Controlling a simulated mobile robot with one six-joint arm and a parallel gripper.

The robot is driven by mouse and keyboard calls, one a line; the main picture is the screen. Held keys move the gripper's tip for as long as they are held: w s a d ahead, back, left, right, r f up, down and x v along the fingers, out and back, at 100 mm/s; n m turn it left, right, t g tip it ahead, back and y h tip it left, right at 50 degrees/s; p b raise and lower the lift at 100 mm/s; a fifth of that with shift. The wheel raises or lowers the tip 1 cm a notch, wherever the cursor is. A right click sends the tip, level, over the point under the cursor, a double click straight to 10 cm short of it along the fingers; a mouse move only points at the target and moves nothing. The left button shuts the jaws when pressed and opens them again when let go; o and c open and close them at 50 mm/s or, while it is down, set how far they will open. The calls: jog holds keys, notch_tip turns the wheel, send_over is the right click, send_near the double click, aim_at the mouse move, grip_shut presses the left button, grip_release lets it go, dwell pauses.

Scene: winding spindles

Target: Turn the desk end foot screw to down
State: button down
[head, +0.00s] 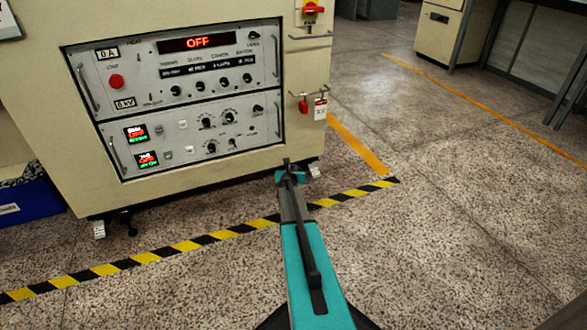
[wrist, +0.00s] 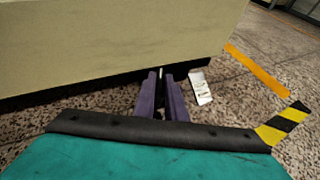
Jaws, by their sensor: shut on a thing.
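The cream cabinet (head: 215,185) stands on a speckled floor with a dark gap under its lower edge. My gripper (wrist: 162,82) reaches to this edge near the cabinet's right corner, its purple fingers close together. It is shut on what looks like the desk end foot screw (wrist: 160,72), of which only a thin pale sliver shows between the fingers. The rest of the screw is hidden, and its turn position cannot be read.
Another foot (head: 131,226) with a white tag (head: 99,229) is under the cabinet's left part. Yellow-black tape (head: 190,244) and orange tape (head: 357,145) mark the floor. A blue bin (head: 30,203) stands at left. Desks (head: 540,45) stand far right; floor between is clear.

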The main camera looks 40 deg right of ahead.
jog(key=shift+w+r+m+g+h+p, duration=0.1)
jog(key=shift+w+m+g+h+p, duration=0.1)
jog(key=shift+m+g+h+p, duration=0.65)
jog(key=shift+w+r+m+g+h+p, duration=0.15)
jog(key=shift+m+g+h+p, duration=0.2)
jog(key=shift+m+g+p, duration=1)
jog(key=m+g+p, duration=0.1)
jog(key=p, duration=0.2)
jog(key=shift+f+h, duration=0.2)
jog(key=shift+h, duration=0.2)
jog(key=shift+m+g, duration=0.3)
jog(key=shift+g, duration=0.1)
jog(key=shift+a+f+g, duration=0.1)
jog(key=shift+g, duration=0.2)
jog(key=m+g+b, duration=0.2)
jog(key=b, duration=0.3)
jog(key=shift+w+f, duration=0.15)
jog(key=m+g+b, duration=0.1)
jog(key=b, duration=0.2)
jog(key=shift+r+m+g+b, duration=0.2)
jog(key=shift+m+g+b, duration=0.1)
jog(key=shift+b, duration=0.7)
